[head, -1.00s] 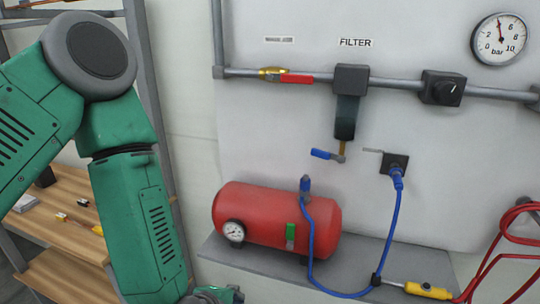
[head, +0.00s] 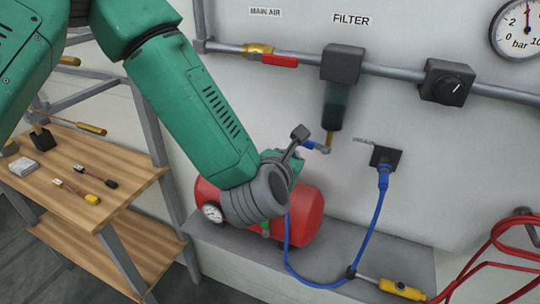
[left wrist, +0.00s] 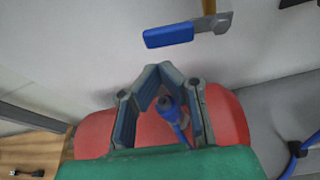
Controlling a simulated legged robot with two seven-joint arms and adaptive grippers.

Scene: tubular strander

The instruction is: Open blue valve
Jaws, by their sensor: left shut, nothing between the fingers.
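The blue valve handle (head: 314,146) sits below the dark filter body (head: 334,105), on a brass stem (head: 328,139). It points left, roughly level, and its left end is partly hidden by my gripper in the head view. In the left wrist view, the blue valve handle (left wrist: 169,36) lies just beyond my fingertips, with a visible gap in the picture. My left gripper (head: 302,134) is shut and empty. In the left wrist view, the fingers of my left gripper (left wrist: 158,70) bow outward and meet at the tips. My right gripper is not in view.
A red air tank (head: 308,212) with a blue hose (head: 366,235) stands on a grey ledge below. A red-handled valve (head: 279,61) and a black knob (head: 446,83) sit on the pipe. A wooden shelf (head: 120,172) with small items stands at left.

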